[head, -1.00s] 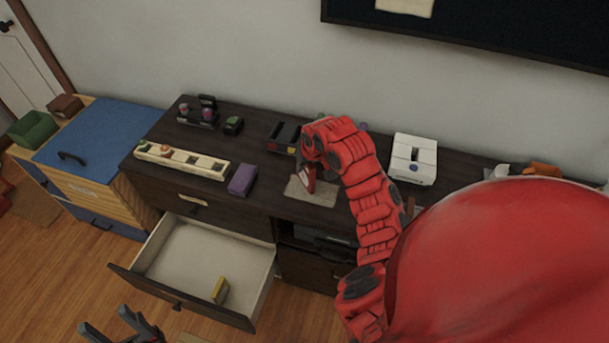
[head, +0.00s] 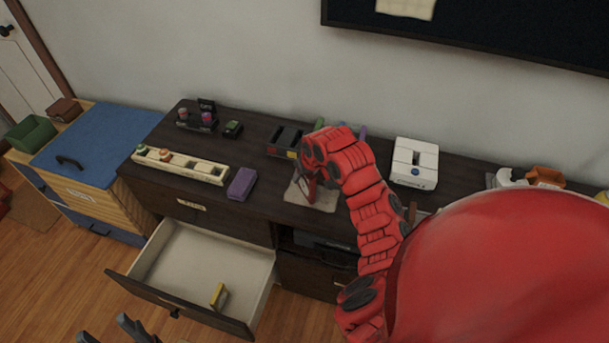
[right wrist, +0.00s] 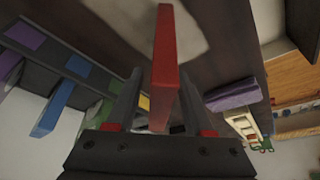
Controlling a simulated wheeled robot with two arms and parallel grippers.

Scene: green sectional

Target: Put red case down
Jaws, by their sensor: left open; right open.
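The red case (right wrist: 165,65) is a thin upright slab between the two dark fingers of my right gripper (right wrist: 159,75) in the right wrist view. The fingers are open, with a gap visible at least on one side. In the head view the red case (head: 309,190) stands at the light grey mat (head: 325,202) on the dark dresser, partly hidden by my red right arm. My right gripper is mostly hidden there behind its own wrist. My left gripper (head: 108,333) is open and empty at the bottom left edge, low in front of the open drawer.
A purple block (head: 242,184) and a cream tray (head: 180,165) lie left of the mat. A dark slotted holder (head: 285,140) stands behind it, a white box (head: 414,162) to the right. The open drawer (head: 200,262) holds a yellow item (head: 218,296).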

